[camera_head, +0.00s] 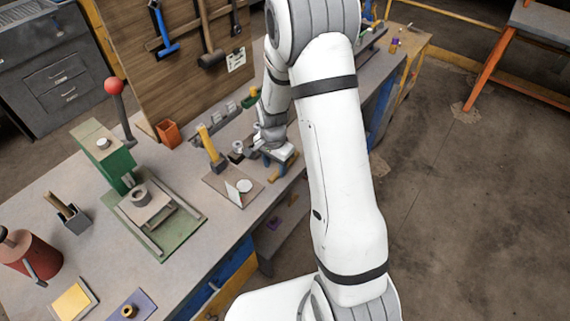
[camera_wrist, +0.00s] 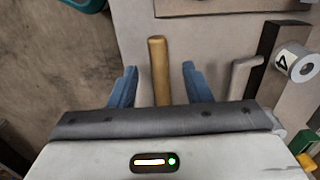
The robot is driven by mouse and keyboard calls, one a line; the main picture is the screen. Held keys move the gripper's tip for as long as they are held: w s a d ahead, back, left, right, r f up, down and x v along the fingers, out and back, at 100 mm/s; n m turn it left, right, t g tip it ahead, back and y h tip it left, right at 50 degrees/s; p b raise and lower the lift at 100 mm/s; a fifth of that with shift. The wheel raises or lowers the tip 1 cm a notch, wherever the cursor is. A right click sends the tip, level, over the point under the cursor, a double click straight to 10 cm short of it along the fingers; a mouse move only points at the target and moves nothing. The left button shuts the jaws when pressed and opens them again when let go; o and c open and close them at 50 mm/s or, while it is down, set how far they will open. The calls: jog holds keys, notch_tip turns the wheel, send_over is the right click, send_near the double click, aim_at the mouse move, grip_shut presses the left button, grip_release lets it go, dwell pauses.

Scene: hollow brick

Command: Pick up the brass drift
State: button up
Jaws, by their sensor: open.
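A golden-brown rod, which looks like the brass drift (camera_wrist: 158,70), lies between my gripper's fingers in the wrist view. Its near end is hidden behind the gripper's grey front edge. My gripper (camera_wrist: 159,68) is open, with one blue finger on each side of the rod and a visible gap on both sides. I cannot tell how far the fingers are above the bench. In the head view my gripper (camera_head: 276,160) is over the bench near its front edge, and the rod is mostly covered there.
A tool board stands behind.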

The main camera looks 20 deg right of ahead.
aim_at(276, 173)
jog(key=shift+d+f, duration=0.1)
jog(key=shift+f, duration=1.45)
jog(key=shift+c, duration=0.4)
grip_shut()
